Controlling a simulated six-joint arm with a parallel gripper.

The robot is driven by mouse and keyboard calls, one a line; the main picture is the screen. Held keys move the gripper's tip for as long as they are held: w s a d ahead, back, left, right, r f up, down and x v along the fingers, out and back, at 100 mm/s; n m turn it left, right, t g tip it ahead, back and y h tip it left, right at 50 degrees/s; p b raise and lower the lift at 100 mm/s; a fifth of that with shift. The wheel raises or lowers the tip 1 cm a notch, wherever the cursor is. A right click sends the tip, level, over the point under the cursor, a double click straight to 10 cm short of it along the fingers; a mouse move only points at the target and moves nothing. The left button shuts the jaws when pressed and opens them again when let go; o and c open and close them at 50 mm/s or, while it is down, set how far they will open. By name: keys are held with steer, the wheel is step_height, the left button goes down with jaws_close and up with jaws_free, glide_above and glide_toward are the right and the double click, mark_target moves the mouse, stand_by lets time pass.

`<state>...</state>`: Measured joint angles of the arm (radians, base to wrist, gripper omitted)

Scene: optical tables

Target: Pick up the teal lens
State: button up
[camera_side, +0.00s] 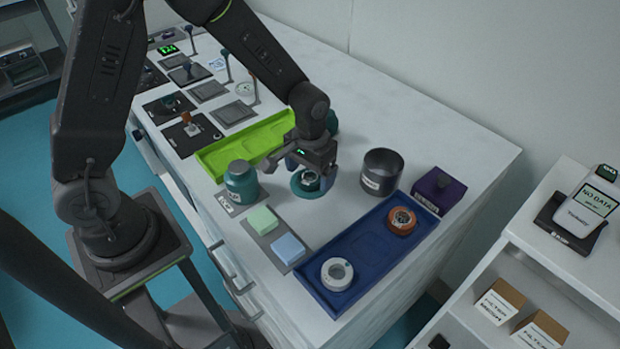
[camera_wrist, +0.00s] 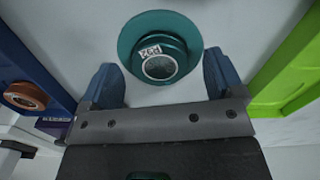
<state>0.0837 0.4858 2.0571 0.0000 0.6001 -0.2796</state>
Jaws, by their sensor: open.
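The teal lens (camera_side: 301,189) sits on the white table below my gripper (camera_side: 309,174), between the green tray and the dark cup. In the wrist view the teal lens (camera_wrist: 150,40) shows as a wide round flange with a narrower ring, a grey centre and a small white label. My gripper (camera_wrist: 164,80) is open there, with one blue finger on each side of the lens's near part. The fingers are not closed on it. In the side view the gripper hides part of the lens, and I cannot tell whether the fingers touch it.
A blue tray (camera_side: 312,280) holds a white lens (camera_side: 337,273) and an orange lens (camera_side: 402,220). A green tray (camera_side: 217,158) lies behind. A teal jar (camera_side: 241,184), dark cup (camera_side: 381,172), purple box (camera_side: 437,190) and two pale blocks (camera_side: 261,220) stand nearby.

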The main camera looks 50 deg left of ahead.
steer(key=shift+f, duration=0.45)
steer(key=c, duration=1.1)
steer(key=shift+r, duration=0.15)
